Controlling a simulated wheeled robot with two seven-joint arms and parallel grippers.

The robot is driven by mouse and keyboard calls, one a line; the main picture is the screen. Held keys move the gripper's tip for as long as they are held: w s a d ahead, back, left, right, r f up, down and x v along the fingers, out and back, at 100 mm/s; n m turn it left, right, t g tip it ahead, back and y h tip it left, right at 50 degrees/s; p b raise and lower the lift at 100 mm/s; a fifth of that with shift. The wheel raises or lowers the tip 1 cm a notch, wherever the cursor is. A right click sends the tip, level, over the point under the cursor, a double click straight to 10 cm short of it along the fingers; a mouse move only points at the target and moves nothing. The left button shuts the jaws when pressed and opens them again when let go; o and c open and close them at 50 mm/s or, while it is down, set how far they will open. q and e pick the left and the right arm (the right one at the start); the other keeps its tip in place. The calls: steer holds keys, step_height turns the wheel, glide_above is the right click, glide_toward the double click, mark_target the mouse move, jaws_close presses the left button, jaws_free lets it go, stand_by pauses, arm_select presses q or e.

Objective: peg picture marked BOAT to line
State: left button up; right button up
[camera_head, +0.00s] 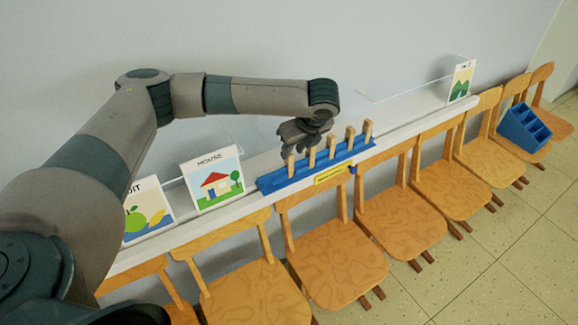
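My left gripper (303,146) is over the left end of a blue rack (318,174) that holds several upright wooden pegs (350,137). Its fingers are close to the leftmost peg (291,166); whether they touch it or are closed is too small to tell. A picture marked HOUSE (212,185) stands on the white ledge, left of the rack. A fruit picture (147,211) is at its left, partly hidden by my arm. A mountain picture (460,81) stands at the far right; its label is unclear. No label reading BOAT is legible. Thin pale strands run behind the ledge. My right gripper is out of view.
The white ledge (425,110) runs along the wall, clear between rack and mountain picture. Several wooden chairs (338,262) line the ledge; a blue compartmented box (524,129) sits on one. Tiled floor (500,270) is open at right.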

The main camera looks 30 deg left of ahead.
arm_select(q)
steer(key=shift+x, duration=2.5)
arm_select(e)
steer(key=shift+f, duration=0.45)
arm_select(q)
steer(key=c, duration=0.7)
steer(key=shift+c, duration=0.2)
steer(key=shift+r, duration=0.1)
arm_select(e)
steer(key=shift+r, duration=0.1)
